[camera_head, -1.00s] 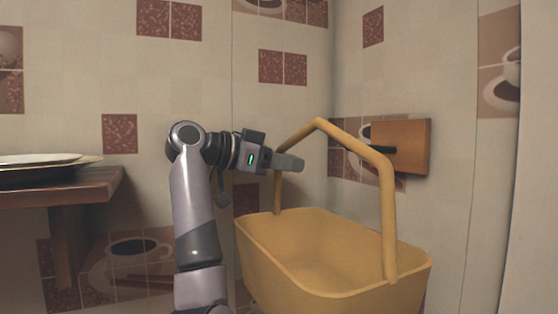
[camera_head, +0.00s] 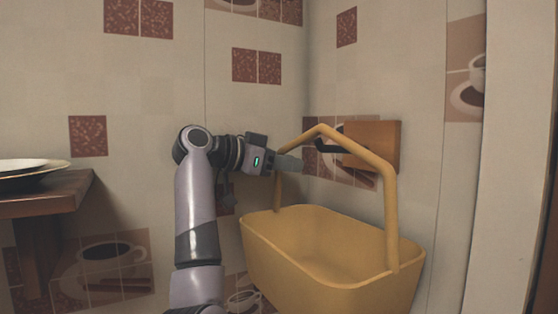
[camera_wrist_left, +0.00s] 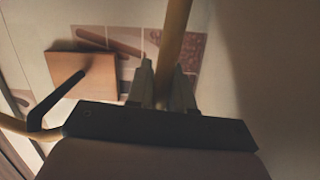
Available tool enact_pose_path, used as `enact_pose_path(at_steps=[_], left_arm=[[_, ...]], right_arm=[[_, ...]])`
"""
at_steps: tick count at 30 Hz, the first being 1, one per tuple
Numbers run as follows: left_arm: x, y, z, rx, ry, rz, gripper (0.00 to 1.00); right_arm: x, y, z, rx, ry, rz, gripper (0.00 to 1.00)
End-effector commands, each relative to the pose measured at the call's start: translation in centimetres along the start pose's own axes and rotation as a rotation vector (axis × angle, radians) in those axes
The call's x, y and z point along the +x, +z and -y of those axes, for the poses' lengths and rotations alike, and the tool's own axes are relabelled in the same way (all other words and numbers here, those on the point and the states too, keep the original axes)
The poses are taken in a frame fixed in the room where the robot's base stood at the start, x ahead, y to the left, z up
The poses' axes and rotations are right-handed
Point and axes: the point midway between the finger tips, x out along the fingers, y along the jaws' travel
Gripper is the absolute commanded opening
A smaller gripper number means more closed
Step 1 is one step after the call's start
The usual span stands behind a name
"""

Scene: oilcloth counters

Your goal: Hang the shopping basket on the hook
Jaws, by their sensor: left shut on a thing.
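The yellow shopping basket (camera_head: 330,255) hangs in the air at the right of the head view, roughly upright, with its arched handle up. My left gripper (camera_head: 288,164) is shut on the handle's left side; in the left wrist view the handle (camera_wrist_left: 174,45) runs between the fingers (camera_wrist_left: 165,85). The hook is a dark peg (camera_head: 328,149) on a wooden board (camera_head: 384,143) on the right wall. In the head view the peg appears within the handle's arch, just under its top bar. The peg (camera_wrist_left: 55,100) and board (camera_wrist_left: 85,78) also show in the wrist view. My right gripper is not in view.
A wooden shelf (camera_head: 50,198) with stacked plates (camera_head: 30,172) is at the left. Tiled walls meet in a corner behind the basket. The space between the shelf and my left arm is free.

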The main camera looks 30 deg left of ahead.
Motion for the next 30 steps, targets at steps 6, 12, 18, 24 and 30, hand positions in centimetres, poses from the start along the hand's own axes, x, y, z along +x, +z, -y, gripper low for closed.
enact_pose_path(at_steps=[6, 12, 18, 24, 30], left_arm=[[1.1, 0.1, 0.0, -0.002, -0.001, -0.002, 0.00], [1.9, 0.7, 0.0, -0.002, -0.003, -0.002, 0.00], [2.1, 0.9, -0.1, -0.001, -0.001, -0.003, 0.00], [2.2, 1.0, -0.1, -0.002, -0.002, -0.004, 0.00], [2.2, 1.0, -0.1, -0.002, -0.002, -0.004, 0.00]], right_arm=[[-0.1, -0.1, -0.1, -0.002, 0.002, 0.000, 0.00], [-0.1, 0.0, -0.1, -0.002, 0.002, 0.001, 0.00], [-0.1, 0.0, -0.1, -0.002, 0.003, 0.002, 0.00], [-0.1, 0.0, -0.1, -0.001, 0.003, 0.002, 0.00], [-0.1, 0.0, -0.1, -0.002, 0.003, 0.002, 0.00]])
